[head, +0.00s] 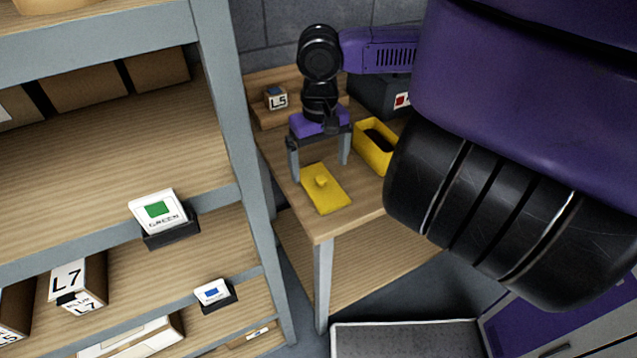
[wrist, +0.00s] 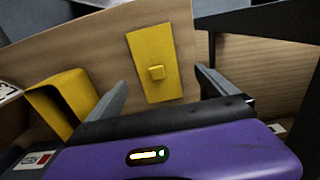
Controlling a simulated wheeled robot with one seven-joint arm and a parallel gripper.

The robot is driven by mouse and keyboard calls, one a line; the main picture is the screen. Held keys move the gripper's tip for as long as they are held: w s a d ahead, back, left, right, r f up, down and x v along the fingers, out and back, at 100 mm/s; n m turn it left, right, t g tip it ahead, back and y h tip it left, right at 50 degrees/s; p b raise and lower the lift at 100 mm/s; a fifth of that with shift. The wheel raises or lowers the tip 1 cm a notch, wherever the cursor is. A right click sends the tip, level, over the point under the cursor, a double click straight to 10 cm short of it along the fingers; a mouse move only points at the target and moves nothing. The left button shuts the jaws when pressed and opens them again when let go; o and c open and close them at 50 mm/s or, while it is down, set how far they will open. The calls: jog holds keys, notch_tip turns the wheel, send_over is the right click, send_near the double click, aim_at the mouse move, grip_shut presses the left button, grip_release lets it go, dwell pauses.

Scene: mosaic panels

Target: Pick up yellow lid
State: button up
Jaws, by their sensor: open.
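The yellow lid (head: 325,188) lies flat on the wooden table, near its front edge, with a small square knob on top. It also shows in the wrist view (wrist: 154,62), beyond and between my gripper's fingers. My gripper (head: 319,160) is open and empty, pointing down, with its two grey fingers spread behind the lid in the head view. In the wrist view my gripper (wrist: 165,88) has one finger on each side of the lid's near end; I cannot tell the exact height above it. A yellow open box (head: 376,146) stands right of the gripper.
The wooden table (head: 317,226) ends just in front of the lid. A small block marked L5 (head: 276,97) sits at the back left. A dark box (head: 372,97) stands behind the yellow box. A shelf unit with a grey post (head: 228,120) rises close on the left.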

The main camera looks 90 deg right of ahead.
aim_at(321, 178)
jog(key=shift+s+d+f, duration=0.1)
jog(key=shift+f, duration=1.25)
jog(key=shift+s+d+f, duration=0.1)
jog(key=shift+f, duration=1.25)
jog(key=c, duration=1.4)
jog(key=shift+r, duration=0.15)
